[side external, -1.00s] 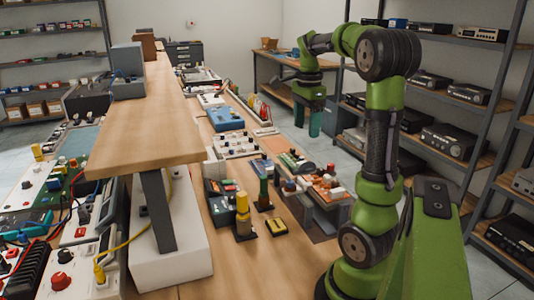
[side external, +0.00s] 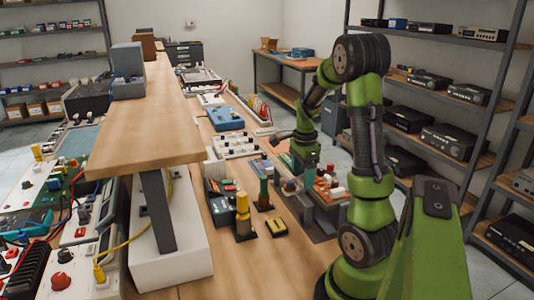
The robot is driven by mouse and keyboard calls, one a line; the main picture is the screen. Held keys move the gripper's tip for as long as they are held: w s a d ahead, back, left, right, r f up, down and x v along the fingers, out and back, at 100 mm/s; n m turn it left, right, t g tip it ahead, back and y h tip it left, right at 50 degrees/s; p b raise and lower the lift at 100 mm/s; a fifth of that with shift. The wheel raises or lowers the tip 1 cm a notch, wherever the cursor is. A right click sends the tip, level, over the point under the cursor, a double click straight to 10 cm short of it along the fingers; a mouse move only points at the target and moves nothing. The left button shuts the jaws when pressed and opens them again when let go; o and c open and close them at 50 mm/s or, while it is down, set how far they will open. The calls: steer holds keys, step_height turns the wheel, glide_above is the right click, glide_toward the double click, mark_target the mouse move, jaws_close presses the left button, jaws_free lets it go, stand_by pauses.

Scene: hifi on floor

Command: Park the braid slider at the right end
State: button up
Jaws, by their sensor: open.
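My gripper (side external: 304,164) is low over the right side of the long wooden bench, pointing down beside a cluster of small parts. Its jaws are open, and I see nothing held between them. Below and in front of it is a grey raised fixture (side external: 326,212) carrying orange, red and white parts (side external: 328,187). I cannot tell which part, if any, is the braid slider, or where it sits along its travel. The arm and the nearby parts partly hide the area around the fingertips, so I cannot tell whether they touch anything.
A yellow cylinder on a dark base (side external: 243,215), a green cylinder (side external: 264,190) and a yellow-topped block (side external: 277,227) stand left of the fixture. A white knobbed panel (side external: 235,145) and a blue box (side external: 226,118) lie farther back. A raised wooden shelf (side external: 150,110) runs along the left.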

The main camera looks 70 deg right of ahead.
steer(key=shift+f, duration=0.5)
